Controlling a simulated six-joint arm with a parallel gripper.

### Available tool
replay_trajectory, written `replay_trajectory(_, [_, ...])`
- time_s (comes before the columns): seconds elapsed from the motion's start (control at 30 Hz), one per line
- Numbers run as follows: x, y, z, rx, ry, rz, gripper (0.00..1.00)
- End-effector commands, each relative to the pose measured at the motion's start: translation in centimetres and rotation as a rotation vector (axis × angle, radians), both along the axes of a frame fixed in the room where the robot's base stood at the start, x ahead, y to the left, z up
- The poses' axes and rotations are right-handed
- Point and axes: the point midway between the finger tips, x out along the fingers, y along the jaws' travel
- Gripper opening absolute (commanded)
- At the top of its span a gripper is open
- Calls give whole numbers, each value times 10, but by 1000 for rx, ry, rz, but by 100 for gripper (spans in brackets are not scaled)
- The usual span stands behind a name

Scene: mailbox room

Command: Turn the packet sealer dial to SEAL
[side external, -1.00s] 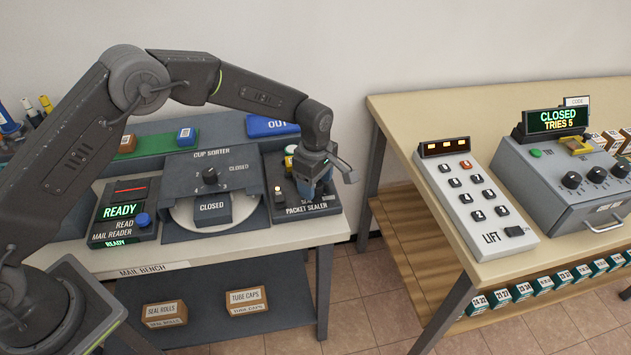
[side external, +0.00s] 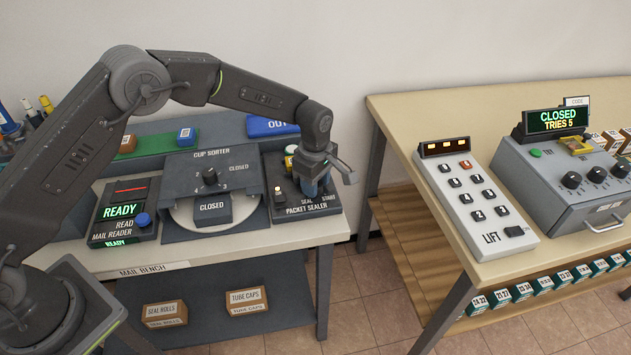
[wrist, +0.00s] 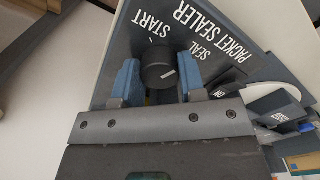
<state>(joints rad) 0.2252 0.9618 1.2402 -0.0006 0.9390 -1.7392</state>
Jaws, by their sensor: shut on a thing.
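The packet sealer (side external: 283,213) is a dark panel at the right end of the mail bench. In the wrist view its panel (wrist: 122,52) carries the labels START and SEAL. The dial (wrist: 156,68) is a round dark knob with a short white mark, which lies toward the right of its face, on the SEAL side. My gripper (wrist: 158,78) is shut on the dial, with a blue finger on either side of it. In the side view my gripper (side external: 317,187) hides the dial.
The cup sorter (side external: 210,165) stands just left of the sealer. The mail reader (side external: 122,212), showing READY, is farther left. A second table (side external: 400,105) is across a gap at right.

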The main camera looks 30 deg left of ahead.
Motion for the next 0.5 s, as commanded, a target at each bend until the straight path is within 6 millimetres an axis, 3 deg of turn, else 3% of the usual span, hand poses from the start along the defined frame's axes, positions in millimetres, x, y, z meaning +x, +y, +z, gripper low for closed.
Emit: replay_trajectory(0.5, [0, 0, 1, 1, 0, -294, 14])
